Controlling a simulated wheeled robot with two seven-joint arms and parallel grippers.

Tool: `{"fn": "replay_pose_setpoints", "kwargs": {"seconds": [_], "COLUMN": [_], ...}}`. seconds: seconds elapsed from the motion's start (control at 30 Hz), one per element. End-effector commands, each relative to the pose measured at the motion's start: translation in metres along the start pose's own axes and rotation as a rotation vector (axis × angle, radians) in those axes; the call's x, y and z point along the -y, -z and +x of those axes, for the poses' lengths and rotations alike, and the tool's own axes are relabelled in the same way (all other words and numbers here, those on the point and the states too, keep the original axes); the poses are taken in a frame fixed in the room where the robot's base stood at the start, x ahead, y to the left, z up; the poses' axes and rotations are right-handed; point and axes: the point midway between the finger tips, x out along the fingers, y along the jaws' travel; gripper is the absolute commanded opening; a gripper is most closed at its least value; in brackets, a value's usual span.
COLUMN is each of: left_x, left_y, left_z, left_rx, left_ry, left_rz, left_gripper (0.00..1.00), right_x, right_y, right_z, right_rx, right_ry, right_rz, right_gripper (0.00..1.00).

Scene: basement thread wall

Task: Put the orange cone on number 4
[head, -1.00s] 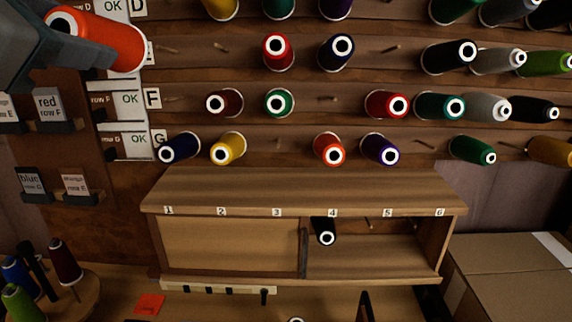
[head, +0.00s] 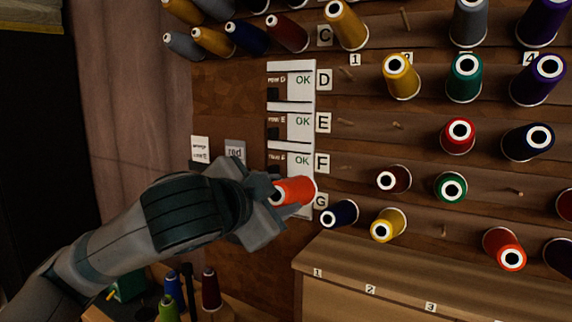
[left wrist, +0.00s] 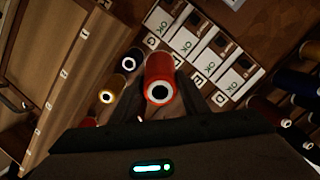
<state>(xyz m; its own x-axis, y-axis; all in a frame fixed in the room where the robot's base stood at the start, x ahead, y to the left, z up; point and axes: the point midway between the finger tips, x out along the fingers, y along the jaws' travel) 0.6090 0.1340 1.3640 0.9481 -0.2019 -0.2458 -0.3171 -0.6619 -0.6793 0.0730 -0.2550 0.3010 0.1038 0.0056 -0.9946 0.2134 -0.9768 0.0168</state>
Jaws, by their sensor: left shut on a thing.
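My left gripper (head: 272,196) is shut on the orange cone (head: 294,191), which is orange-red. It holds the cone in front of the row F and G labels on the wall. In the left wrist view the cone (left wrist: 159,82) sits between the fingers, its white-ringed end towards the camera. A label 4 (head: 530,58) shows on the wall at upper right, above a purple cone (head: 538,80). My right gripper is not in view.
Pegged cones fill the wall rows on the right, among them a red-orange one (head: 504,249) and a yellow one (head: 388,225) near the cabinet top. Several bare pegs stick out. A round stand with cones (head: 211,290) is below my left arm.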

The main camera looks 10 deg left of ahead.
Motion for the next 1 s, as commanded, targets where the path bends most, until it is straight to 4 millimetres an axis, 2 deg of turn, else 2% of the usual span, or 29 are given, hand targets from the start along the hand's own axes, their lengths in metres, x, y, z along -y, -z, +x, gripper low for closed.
{"fn": "replay_pose_setpoints", "kwargs": {"seconds": [0.03, 0.3, 0.6, 0.8, 1.0], "left_x": [-0.007, -0.031, -0.063, -0.08, -0.085], "left_y": [-0.014, -0.079, -0.149, -0.177, -0.188], "left_z": [0.008, 0.035, 0.047, 0.048, 0.047], "left_rx": [0.011, 0.054, 0.11, 0.135, 0.145], "left_ry": [0.001, 0.047, 0.102, 0.129, 0.142], "left_rz": [-0.006, -0.026, -0.042, -0.045, -0.044], "left_gripper": [0.22, 0.22, 0.22, 0.22, 0.22], "right_x": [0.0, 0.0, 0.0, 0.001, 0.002], "right_y": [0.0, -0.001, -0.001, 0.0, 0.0], "right_z": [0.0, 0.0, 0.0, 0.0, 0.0], "right_rx": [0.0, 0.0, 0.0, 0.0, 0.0], "right_ry": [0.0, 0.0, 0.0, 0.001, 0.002], "right_rz": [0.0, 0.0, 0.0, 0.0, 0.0], "right_gripper": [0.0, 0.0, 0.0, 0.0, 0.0]}}
